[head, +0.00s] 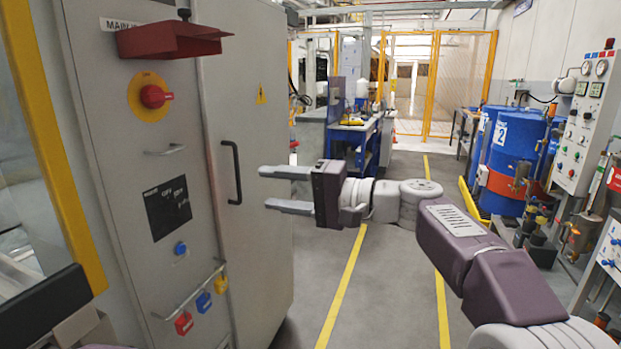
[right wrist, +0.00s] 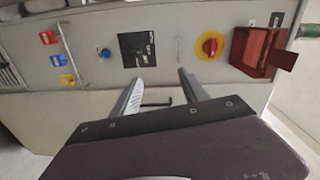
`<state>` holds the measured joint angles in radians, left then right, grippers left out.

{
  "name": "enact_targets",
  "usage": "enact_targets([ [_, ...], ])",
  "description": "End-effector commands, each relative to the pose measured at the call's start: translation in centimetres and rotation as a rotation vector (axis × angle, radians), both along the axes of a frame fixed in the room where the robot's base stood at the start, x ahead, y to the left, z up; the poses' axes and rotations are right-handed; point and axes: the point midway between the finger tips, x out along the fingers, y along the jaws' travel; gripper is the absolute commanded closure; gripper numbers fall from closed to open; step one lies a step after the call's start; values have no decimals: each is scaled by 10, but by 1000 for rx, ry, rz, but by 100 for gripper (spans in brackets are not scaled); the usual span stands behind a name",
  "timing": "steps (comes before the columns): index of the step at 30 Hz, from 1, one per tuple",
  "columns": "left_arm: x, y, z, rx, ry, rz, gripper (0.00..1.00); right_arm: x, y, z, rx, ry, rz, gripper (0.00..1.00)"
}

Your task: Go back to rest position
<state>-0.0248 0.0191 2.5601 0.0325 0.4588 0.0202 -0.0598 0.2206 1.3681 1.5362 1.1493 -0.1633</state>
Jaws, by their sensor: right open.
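My right gripper (head: 275,188) is open and empty, with its two fingers pointing left toward the grey cabinet (head: 262,260) in the head view. It is in front of the cabinet door, near the black door handle (head: 232,172); I cannot tell the exact gap. In the right wrist view the open fingers (right wrist: 160,85) point at the cabinet front, with nothing between them. My right arm reaches in from the lower right, stretched out. My left gripper does not show; only a dark part of mine is at the lower left edge.
The cabinet carries a red rotary switch (head: 152,96) on yellow, a red hood (head: 170,40), a black panel (head: 167,207) and hanging padlocks (head: 204,301). Blue drums (head: 515,150) and a control panel (head: 583,135) stand at right. The floor aisle (head: 395,270) between yellow lines is clear.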

Motion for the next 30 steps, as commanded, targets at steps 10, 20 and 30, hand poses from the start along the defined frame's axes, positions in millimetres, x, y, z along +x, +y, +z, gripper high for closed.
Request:
enact_targets([
  [10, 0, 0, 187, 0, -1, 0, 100, -36, -50, -14, -465, 295, -89, 48],
  [20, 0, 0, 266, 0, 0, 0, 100, -195, -201, -154, -1272, 452, 27, 48],
  [30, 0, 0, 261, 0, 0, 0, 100, -206, -239, -182, -1463, 326, 67, 48],
])
